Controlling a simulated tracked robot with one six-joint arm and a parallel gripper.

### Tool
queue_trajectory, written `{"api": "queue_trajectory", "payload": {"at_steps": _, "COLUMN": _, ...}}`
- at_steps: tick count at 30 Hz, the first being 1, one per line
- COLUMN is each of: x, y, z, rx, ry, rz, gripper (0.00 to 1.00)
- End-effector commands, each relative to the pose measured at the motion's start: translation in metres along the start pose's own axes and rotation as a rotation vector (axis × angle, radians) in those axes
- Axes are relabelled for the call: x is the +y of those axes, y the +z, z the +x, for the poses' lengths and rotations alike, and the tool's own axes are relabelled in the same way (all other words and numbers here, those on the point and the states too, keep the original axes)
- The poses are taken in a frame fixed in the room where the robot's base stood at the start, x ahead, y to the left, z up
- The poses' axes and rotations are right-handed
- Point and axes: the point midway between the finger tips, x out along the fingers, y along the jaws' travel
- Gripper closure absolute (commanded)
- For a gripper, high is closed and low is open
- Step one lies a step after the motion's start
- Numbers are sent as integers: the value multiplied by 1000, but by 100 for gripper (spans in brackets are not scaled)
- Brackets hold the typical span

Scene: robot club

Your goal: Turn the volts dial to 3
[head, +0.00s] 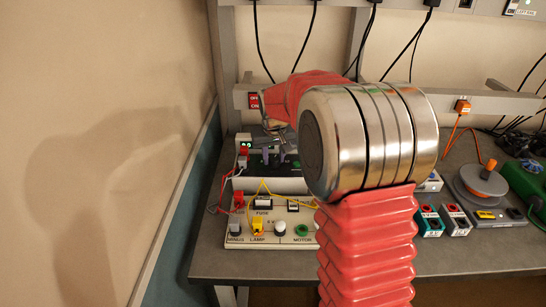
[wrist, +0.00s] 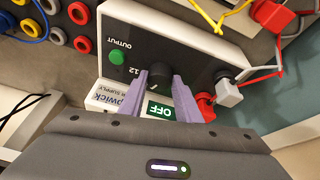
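The power supply (wrist: 165,22) is a white box with a black front panel, seen upside down in the wrist view. Its black round volts dial (wrist: 157,74) has a "12" mark beside it; the other numbers and the pointer are not clear. My gripper (wrist: 160,75) has its two pale purple fingers on either side of the dial. I cannot tell whether they touch it. In the head view the power supply (head: 290,185) stands at the back left of the bench, with my gripper (head: 270,154) at its front, partly hidden by my arm.
Red and grey plugs (wrist: 229,93) with leads sit beside the dial. A lamp-and-motor board (head: 270,238) lies in front of the supply. A wall (head: 130,130) rises close on the left.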

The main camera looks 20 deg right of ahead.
Motion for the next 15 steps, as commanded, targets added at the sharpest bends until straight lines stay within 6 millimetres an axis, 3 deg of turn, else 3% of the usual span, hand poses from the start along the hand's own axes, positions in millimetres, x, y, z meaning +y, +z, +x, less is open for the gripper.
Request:
{"api": "queue_trajectory", "payload": {"at_steps": 8, "x": 0, "y": 0, "z": 0, "rx": 0, "ry": 0, "rz": 0, "gripper": 91}}
{"api": "queue_trajectory", "payload": {"at_steps": 15, "x": -2, "y": 0, "z": 0, "rx": 1, "ry": -5, "rz": -9, "gripper": 92}}
